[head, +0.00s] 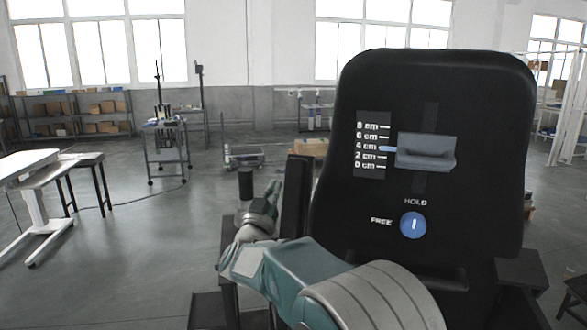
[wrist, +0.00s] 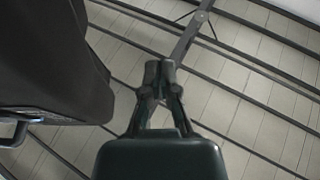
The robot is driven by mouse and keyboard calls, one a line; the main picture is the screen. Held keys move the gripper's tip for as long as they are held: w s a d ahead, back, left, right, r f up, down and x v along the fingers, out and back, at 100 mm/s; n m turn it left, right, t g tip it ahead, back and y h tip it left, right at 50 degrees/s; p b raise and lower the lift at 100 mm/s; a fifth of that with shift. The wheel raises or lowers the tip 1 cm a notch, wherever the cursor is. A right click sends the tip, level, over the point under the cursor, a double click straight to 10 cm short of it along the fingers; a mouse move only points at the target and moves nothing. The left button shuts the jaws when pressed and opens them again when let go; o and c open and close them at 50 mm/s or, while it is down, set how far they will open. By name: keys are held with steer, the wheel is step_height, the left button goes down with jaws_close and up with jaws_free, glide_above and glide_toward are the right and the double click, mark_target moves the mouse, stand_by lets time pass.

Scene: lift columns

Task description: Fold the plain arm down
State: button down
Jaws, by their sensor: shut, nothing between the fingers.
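A dark upright bar (head: 296,196) stands just left of the black backrest panel (head: 340,215) in the head view. It looks like a raised arm, but I cannot tell for sure that it is the plain one. My gripper (head: 275,192) is just left of this bar, pointing up; I cannot tell whether they touch. In the wrist view my gripper (wrist: 160,72) is shut and empty, its fingers together against the ceiling. A large black padded part (wrist: 60,60) fills the left of that view. A low dark arm-like block (head: 520,272) lies level at the panel's right side.
The panel carries a grey slider (head: 427,151) with its pointer near 4 cm and a blue knob (head: 413,225) by HOLD and FREE. A black cylinder (head: 246,183) stands left of my gripper.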

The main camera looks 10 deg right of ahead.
mark_target(291, 192)
steer(key=w+d, duration=0.1)
steer(key=w, duration=0.1)
steer(key=w+d+r, duration=0.1)
steer(key=w+d, duration=0.1)
steer(key=w, duration=0.1)
steer(key=w+d+r, duration=0.1)
steer(key=w+d, duration=0.1)
steer(key=w, duration=0.1)
steer(key=shift+w+f, duration=0.1)
steer(key=shift+w, duration=0.15)
steer(key=shift+d, duration=0.2)
